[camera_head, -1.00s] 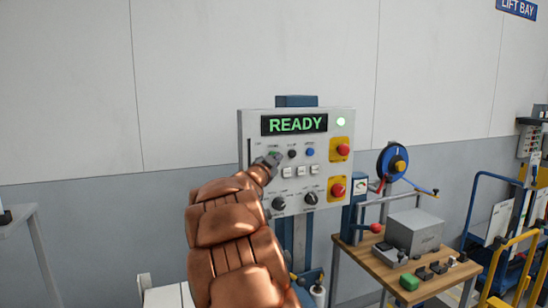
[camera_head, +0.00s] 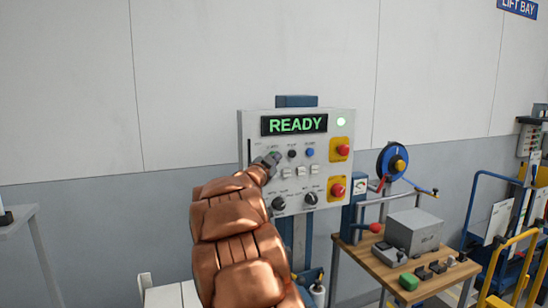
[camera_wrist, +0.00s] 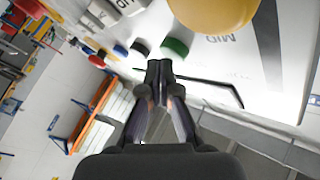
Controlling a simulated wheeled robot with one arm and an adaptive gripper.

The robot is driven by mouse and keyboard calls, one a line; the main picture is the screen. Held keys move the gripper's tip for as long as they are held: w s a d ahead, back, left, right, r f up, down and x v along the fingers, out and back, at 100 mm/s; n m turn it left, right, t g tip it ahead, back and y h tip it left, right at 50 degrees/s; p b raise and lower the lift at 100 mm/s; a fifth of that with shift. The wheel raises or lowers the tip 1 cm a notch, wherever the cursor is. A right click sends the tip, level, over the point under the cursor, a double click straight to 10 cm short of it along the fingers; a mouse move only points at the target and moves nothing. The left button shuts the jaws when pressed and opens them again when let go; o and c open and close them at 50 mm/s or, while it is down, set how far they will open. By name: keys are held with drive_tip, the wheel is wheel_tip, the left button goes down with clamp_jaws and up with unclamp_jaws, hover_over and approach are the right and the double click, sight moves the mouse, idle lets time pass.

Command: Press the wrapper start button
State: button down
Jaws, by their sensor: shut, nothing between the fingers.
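The wrapper's control panel (camera_head: 245,190) is a pale upright box with a green READY display (camera_head: 295,124). A green button shows in the wrist view (camera_wrist: 176,47), beside a black button (camera_wrist: 141,48) and a blue button (camera_wrist: 119,51). In the head view the green button is mostly hidden behind my gripper (camera_head: 274,160); the black button (camera_head: 292,154) and blue button (camera_head: 310,153) show to its right. My gripper is shut and empty. Its fingertips (camera_wrist: 160,66) are right by the green button's edge; I cannot tell whether they touch it.
Two red mushroom buttons on yellow plates (camera_head: 342,149) (camera_head: 337,189) are at the panel's right. White buttons (camera_head: 300,171) and black knobs (camera_head: 311,198) sit lower. A wooden workbench (camera_head: 385,270) stands at right. A large yellow rounded thing (camera_wrist: 212,12) tops the wrist view.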

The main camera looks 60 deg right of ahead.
drive_tip(key=shift+w+d+p, duration=0.25)
drive_tip(key=shift+w+p, duration=0.1)
drive_tip(key=shift+w, duration=0.05)
idle(0.6)
drive_tip(key=shift+s+a, duration=0.1)
drive_tip(key=shift+s, duration=0.05)
drive_tip(key=shift+s+a+b, duration=0.4)
drive_tip(key=shift+s+b, duration=0.05)
drive_tip(key=shift+s, duration=0.2)
idle(0.4)
